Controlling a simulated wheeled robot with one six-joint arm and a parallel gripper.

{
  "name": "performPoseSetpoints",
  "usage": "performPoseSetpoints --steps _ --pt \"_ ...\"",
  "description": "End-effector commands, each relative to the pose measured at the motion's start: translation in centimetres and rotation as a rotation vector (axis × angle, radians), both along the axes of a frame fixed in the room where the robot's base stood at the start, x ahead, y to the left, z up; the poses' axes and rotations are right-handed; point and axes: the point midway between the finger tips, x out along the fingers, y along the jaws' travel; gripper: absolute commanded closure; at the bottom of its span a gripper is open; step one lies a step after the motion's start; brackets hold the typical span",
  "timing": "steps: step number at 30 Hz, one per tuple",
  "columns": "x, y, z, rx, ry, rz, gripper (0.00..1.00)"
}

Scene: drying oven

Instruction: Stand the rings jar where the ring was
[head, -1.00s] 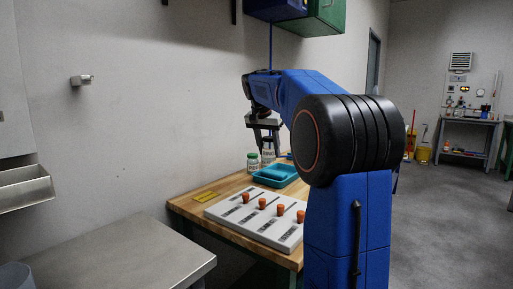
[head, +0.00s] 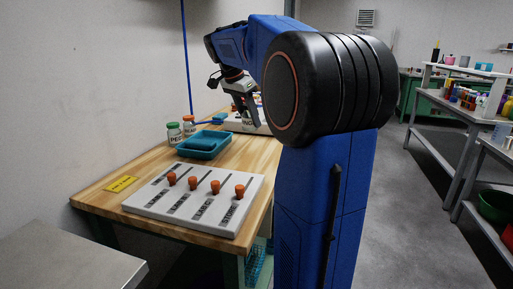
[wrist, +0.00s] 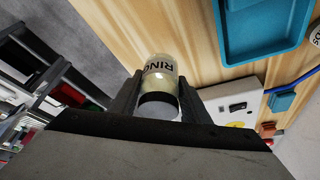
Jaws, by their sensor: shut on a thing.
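The rings jar, a pale jar with a dark grey lid and a label reading "RING", is between the fingers of my gripper (head: 245,103). In the wrist view the jar (wrist: 160,72) sits in the shut jaws, lid end towards the camera, with wood tabletop beyond it. In the head view the jar (head: 248,120) hangs below the fingers towards the far end of the wooden table (head: 150,160). I cannot tell whether its base touches the table. No loose ring is visible.
A teal tray (head: 203,155) lies mid-table. A green-lidded jar (head: 174,134) and an orange-lidded jar (head: 189,125) stand behind it. A white board with several orange knobs (head: 228,228) and a yellow sign (head: 121,184) are nearer. A white switch unit (wrist: 238,106) is beside the jar.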

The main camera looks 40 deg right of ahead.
Motion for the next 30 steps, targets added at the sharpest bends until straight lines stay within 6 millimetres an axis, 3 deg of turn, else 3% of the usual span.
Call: performPoseSetpoints --steps 6,14,22,30 --pt "-0.1 0.0 -3.5 0.000 0.002 -0.001 0.81" --pt "0.0 0.0 -5.4 0.000 0.001 0.001 0.81" --pt "0.0 0.0 -8.7 0.001 0.002 0.000 0.81" --pt "0.0 0.0 -9.1 0.000 -0.001 0.001 0.81"
